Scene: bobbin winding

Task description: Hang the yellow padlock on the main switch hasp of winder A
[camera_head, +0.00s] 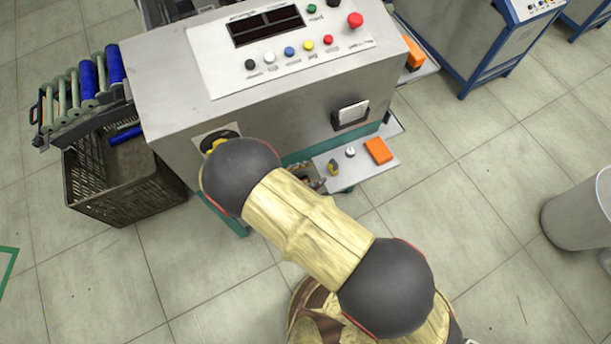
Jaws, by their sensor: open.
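The yellow padlock (334,168) appears as a small yellow shape on the light side shelf (353,173) low on the front of the winder (270,95). The main switch (214,139), a black part on a yellow plate, is on the left of the winder's front face. My arm's dark joint partly covers it, and I cannot make out the hasp. My gripper (312,180) shows only in part behind my arm, at the shelf's left end, just left of the padlock. It is open; its fingertips are mostly hidden, and I cannot tell whether it touches the padlock.
An orange box (378,151) and a small round white item (350,152) are on the shelf. A dark crate (120,180) stands at left below a rack of blue bobbins (88,80). A grey bin (580,212) is at right. The floor between is clear.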

